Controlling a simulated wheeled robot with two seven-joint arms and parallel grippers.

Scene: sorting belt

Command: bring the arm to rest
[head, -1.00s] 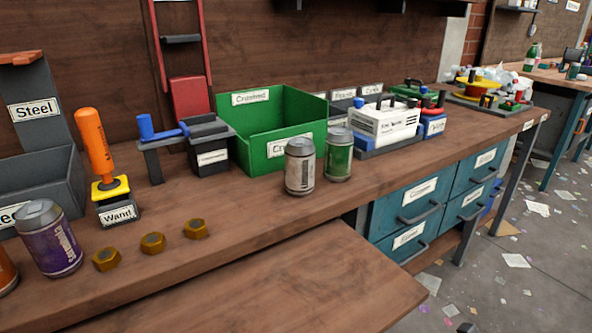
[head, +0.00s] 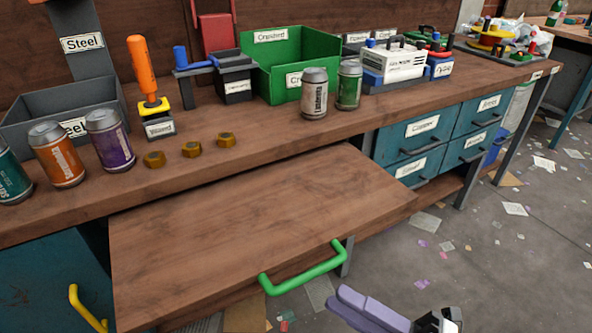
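My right gripper (head: 340,298) shows at the bottom edge of the head view, with lilac fingers pointing left. It is in front of the pull-out board, below the green handle (head: 302,268), over the floor. I see nothing held in it, but its small visible part does not show whether the fingers are apart. The rest of it is cut off by the frame's edge. My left gripper is out of view.
The bench holds a grey steel bin (head: 62,112), several cans such as the purple one (head: 110,140), brass nuts (head: 192,149), an orange-handled wand (head: 143,68) and a green bin (head: 285,62). The pull-out board (head: 230,235) is bare.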

